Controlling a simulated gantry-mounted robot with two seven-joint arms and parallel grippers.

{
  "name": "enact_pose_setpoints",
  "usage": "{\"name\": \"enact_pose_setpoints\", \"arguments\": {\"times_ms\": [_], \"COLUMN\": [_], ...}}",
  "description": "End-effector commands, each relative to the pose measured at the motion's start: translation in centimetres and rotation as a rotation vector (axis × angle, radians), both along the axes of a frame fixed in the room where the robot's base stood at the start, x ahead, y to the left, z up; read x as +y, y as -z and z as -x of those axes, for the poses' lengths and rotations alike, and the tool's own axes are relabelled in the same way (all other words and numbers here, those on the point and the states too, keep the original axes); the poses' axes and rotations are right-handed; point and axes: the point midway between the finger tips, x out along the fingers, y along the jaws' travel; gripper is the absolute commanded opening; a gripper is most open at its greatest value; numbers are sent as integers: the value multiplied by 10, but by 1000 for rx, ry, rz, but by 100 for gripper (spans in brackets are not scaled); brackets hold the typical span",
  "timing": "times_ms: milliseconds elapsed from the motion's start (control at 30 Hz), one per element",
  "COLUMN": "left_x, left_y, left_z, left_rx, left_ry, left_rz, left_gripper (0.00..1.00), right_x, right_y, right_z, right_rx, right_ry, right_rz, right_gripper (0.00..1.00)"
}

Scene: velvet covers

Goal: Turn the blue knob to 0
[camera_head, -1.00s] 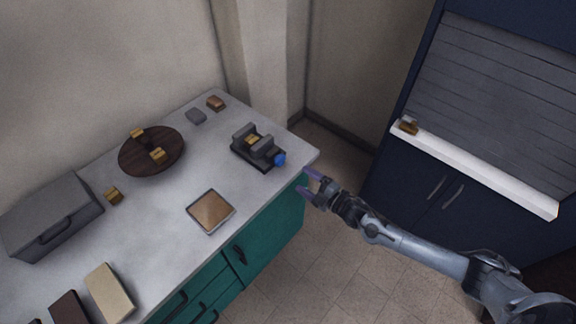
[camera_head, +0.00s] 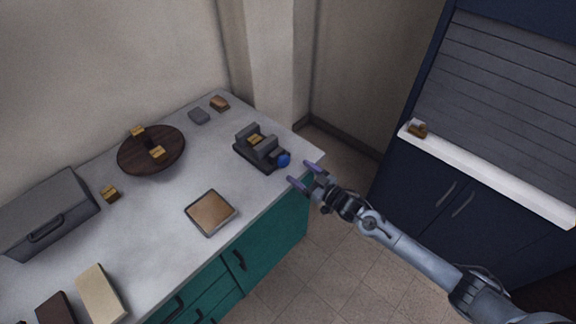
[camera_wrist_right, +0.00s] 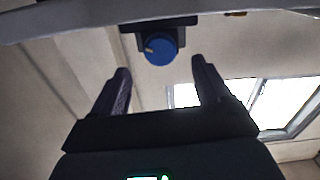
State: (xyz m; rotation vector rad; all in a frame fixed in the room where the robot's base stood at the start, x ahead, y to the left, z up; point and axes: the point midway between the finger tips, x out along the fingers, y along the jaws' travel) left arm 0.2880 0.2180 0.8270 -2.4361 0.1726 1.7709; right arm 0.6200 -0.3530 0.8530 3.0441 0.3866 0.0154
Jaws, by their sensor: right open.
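The blue knob (camera_head: 284,159) is on the front right end of a dark grey device (camera_head: 257,150) on the worktop, near its right corner. In the right wrist view the round blue knob (camera_wrist_right: 160,48) shows a pale mark toward its left side, under the dark device body. No readable numbers show. My right gripper (camera_head: 304,174) is open and empty, just in front of the knob at the worktop edge and apart from it. In the right wrist view its two purple fingers (camera_wrist_right: 162,75) are spread, with the knob beyond and between their tips. My left gripper is not in view.
The worktop (camera_head: 160,210) also holds a square brown-topped pad (camera_head: 210,212), a round dark wooden board (camera_head: 140,158) with small yellow blocks, and a grey box (camera_head: 45,212). A dark blue shutter cabinet (camera_head: 430,170) stands at right. Floor between is clear.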

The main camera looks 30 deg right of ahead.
Motion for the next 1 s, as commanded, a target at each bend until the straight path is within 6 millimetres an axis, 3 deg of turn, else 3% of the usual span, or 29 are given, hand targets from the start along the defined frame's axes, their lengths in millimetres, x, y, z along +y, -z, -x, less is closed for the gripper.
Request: {"name": "enact_pose_setpoints", "arguments": {"times_ms": [200,400,867,1000], "left_x": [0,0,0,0], "left_y": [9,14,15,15], "left_z": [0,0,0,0], "left_rx": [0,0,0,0], "left_ry": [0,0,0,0], "left_rz": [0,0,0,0], "left_gripper": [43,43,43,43], "right_x": [9,14,16,16], "right_y": [1,1,0,0], "right_z": [-34,-53,-61,-61], "right_rx": [-2,0,1,0], "right_ry": [-1,-1,-1,-1], "right_rz": [0,2,2,2], "right_gripper": [76,76,76,56]}}
